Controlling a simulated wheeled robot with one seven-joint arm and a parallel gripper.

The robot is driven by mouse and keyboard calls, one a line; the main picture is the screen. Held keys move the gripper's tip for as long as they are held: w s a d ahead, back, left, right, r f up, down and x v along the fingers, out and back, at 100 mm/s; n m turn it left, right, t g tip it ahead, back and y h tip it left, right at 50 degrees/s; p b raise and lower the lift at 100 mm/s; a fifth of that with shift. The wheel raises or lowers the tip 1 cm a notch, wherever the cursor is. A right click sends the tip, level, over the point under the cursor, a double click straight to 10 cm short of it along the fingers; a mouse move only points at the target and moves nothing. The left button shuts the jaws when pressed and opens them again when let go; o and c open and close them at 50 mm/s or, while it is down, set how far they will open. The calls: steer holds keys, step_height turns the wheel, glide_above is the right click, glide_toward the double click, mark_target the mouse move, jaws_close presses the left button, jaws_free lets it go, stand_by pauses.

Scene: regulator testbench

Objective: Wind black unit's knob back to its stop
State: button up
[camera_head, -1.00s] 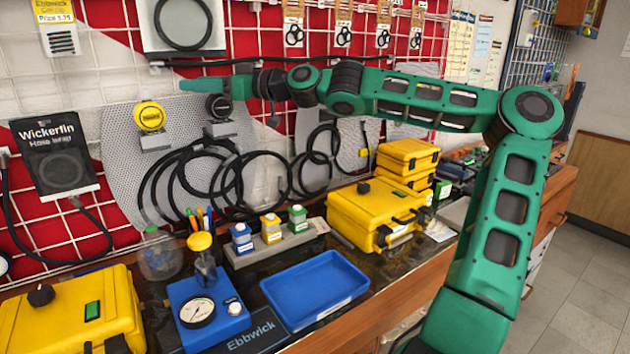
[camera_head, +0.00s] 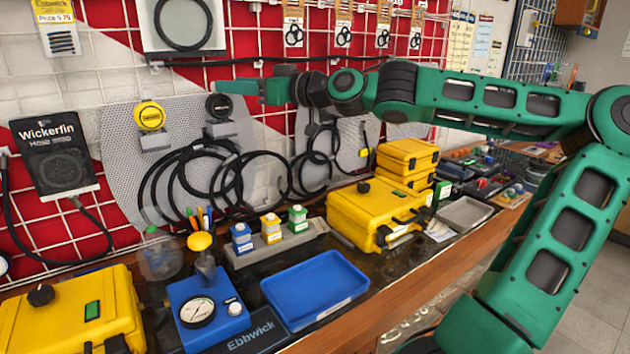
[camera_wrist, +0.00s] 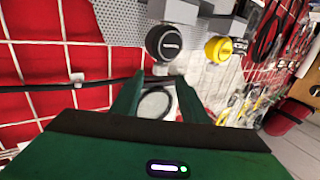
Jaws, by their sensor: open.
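The black unit (camera_head: 218,107) is a round black knob on a grey bracket, mounted on a perforated grey wall panel. In the wrist view its black knob (camera_wrist: 165,42) shows just beyond the fingertips, with small pale lettering on its face. A yellow unit (camera_head: 150,116) is mounted to its left; it also shows in the wrist view (camera_wrist: 218,50). My gripper (camera_head: 242,87) is to the right of the black knob and slightly above it in the head view. In the wrist view its green fingers (camera_wrist: 156,78) are apart, with nothing held between them. The knob's stop cannot be made out.
Black hoses (camera_head: 235,180) hang below the units. The bench below holds yellow cases (camera_head: 370,210), a blue tray (camera_head: 312,290) and a blue gauge block (camera_head: 205,310). A boxed hose wrap (camera_head: 55,158) hangs at left. A dark rail (camera_head: 350,58) crosses the grid above.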

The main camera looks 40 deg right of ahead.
steer(key=s+d+f+m+g+h, duration=0.2)
steer(key=s+d+f+g+h, duration=0.1)
steer(key=s+f, duration=0.6)
steer(key=s+d+f+m+g+h, duration=0.2)
steer(key=s+d+f+g+h, duration=0.1)
steer(key=s+d+f, duration=0.3)
step_height(320, 180, down, 3)
steer(key=s+h, duration=0.1)
steer(key=s, duration=0.1)
steer(key=shift+s+m+g, duration=0.3)
steer(key=shift+s, duration=0.1)
